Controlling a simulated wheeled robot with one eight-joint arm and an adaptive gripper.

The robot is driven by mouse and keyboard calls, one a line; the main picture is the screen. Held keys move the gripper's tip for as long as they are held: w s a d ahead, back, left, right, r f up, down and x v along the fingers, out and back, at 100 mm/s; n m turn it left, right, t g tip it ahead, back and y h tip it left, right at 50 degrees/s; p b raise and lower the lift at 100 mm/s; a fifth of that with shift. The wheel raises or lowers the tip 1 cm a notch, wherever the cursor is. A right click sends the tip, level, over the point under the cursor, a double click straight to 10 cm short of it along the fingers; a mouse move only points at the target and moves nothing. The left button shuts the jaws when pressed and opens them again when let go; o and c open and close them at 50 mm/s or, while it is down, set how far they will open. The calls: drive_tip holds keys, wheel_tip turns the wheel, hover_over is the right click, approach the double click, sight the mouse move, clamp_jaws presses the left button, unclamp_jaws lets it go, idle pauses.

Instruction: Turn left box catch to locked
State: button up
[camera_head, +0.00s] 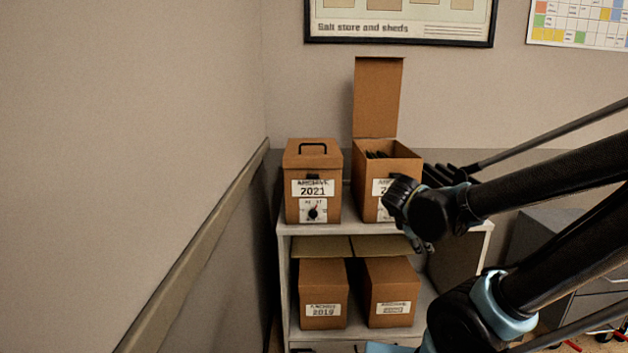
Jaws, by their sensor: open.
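The left archive box (296,162), labelled 2021, stands closed on top of the shelf unit, with a black handle on its lid. The plate's lettering is too small to read, so I cannot tell the knob's setting. My gripper (424,246) is at the end of the black arm, to the right of the left box and in front of the right box. It is open and apart from the catch. Its fingers are small and dark here.
The right box (404,165) stands with its lid (377,97) raised and dark contents inside, partly hidden by my arm. Two more boxes sit on the lower shelf (363,330). A wall with a rail (205,232) runs close on the left. Grey drawers (592,255) stand at right.

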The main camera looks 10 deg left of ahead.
drive_tip(key=w+a+r+n+t, duration=0.2)
drive_tip(key=a+r+n+t, duration=0.1)
drive_tip(key=a+n, duration=0.35)
drive_tip(key=n+t+y, duration=0.7)
drive_tip(key=n+y, duration=0.2)
drive_tip(key=n, duration=0.6)
approach(313, 177)
drive_tip(key=shift+m, duration=0.25)
drive_tip(key=x, duration=0.9)
drive_tip(key=shift+w, duration=0.4)
drive_tip(key=shift+a, duration=0.1)
drive_tip(key=c, duration=1.1)
